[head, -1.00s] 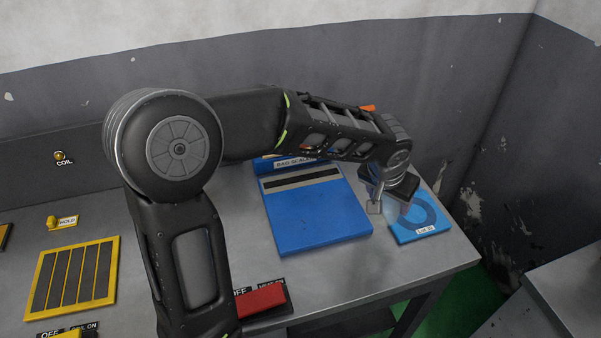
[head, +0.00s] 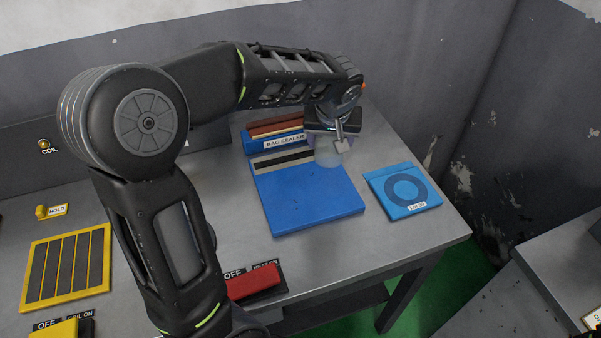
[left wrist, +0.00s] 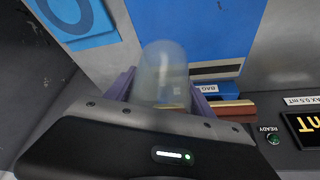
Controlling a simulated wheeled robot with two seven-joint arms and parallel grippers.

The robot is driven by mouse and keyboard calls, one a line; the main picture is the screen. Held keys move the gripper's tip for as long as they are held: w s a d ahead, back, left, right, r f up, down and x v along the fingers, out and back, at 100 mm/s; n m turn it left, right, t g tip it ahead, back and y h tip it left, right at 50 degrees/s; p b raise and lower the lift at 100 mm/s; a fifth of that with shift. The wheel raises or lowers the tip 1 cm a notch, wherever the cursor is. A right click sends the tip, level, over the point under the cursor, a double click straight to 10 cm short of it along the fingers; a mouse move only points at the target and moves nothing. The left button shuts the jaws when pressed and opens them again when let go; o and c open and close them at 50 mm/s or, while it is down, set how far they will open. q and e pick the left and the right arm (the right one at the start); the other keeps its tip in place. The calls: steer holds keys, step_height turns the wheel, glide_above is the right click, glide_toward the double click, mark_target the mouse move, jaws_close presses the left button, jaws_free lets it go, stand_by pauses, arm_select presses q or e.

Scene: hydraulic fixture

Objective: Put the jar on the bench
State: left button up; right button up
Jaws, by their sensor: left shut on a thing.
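A translucent jar (head: 328,155) is held in my left gripper (head: 330,140), above the back right part of the blue bag sealer. In the left wrist view the jar (left wrist: 163,72) stands out between the two purple fingers of my left gripper (left wrist: 160,88), which are shut on it. The grey bench (head: 345,255) carries the bag sealer (head: 310,200) and a blue pad with a ring mark (head: 402,190) to its right. I cannot tell the exact gap between the jar and the surface below. My right gripper is not in view.
A red switch (head: 253,285) lies at the bench's front. A yellow-framed grille (head: 66,268) and a yellow hold knob (head: 41,212) are at left. Bare bench shows between the sealer and the ring pad and along the front right edge. The wall closes off the back.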

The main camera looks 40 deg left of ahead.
arm_select(q)
steer(key=s+a+r+n+y, duration=0.1)
steer(key=s+a+r+n, duration=0.1)
steer(key=a, duration=0.5)
steer(key=shift+n+g, duration=0.4)
steer(key=shift+n, duration=0.5)
steer(key=shift+s, duration=0.1)
steer(key=shift+f+p, duration=0.5)
steer(key=shift+f, duration=2.6)
step_height(320, 180, down, 3)
steer(key=shift+r, duration=0.1)
steer(key=shift+f, duration=0.45)
